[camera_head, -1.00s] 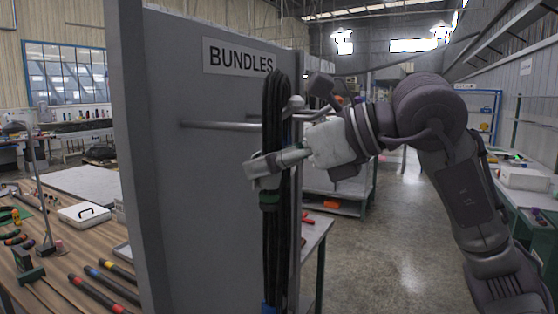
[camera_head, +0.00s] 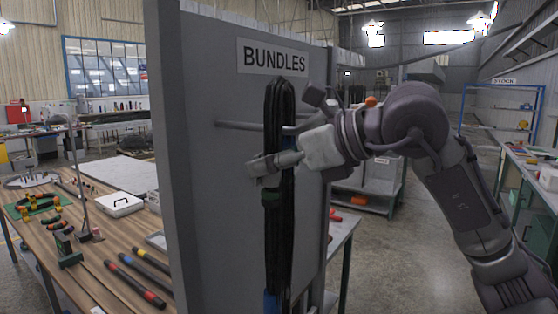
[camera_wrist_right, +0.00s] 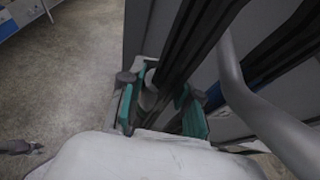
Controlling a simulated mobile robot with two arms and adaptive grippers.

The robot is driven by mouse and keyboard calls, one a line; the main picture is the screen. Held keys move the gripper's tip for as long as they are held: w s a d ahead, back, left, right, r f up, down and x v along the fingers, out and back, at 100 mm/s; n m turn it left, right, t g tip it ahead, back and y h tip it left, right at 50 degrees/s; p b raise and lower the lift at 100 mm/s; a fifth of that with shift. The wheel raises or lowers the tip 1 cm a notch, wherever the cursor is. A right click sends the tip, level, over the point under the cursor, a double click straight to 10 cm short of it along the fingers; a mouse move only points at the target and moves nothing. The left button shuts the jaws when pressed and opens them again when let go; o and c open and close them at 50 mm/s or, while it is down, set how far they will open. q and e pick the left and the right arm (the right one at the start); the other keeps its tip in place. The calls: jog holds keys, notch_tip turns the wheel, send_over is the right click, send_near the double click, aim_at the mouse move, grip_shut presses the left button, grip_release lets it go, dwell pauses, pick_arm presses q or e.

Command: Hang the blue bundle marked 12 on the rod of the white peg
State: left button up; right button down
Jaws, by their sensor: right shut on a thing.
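My right gripper (camera_head: 270,166) is shut around a long black hose bundle (camera_head: 280,110), which hangs upright in front of the grey panel. The bundle has a dark green band (camera_head: 271,194) just below my fingers and a blue part (camera_head: 271,301) low down. No number on it is readable. A grey rod (camera_head: 239,125) comes out of the panel and passes behind the upper bundle; whether the bundle is on it I cannot tell. In the right wrist view, teal finger pads (camera_wrist_right: 160,110) flank black hose. My left gripper is out of view.
The panel (camera_head: 222,220) carries a BUNDLES sign (camera_head: 274,58). In the wrist view, a grey bar (camera_wrist_right: 250,95) and a second dark hose with a blue part (camera_wrist_right: 268,64) are close by. A wooden table (camera_head: 95,262) with tools stands left; open floor lies right.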

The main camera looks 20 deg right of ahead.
aim_at(262, 193)
jog(key=shift+w+a+f+b, duration=0.2)
jog(key=shift+w+f+b, duration=0.05)
jog(key=shift+f+b, duration=0.35)
jog(key=shift+w+a+f+b, duration=0.15)
jog(key=shift+w+f+b, duration=0.05)
jog(key=shift+f+b, duration=0.4)
jog(key=shift+w+a+f+b, duration=0.1)
jog(key=shift+f+b, duration=0.65)
jog(key=shift+f, duration=0.35)
jog(key=c, duration=0.8)
grip_release()
jog(key=shift+o, duration=0.3)
jog(key=shift+f, duration=0.25)
jog(key=v, duration=1.2)
jog(key=shift+r, duration=0.2)
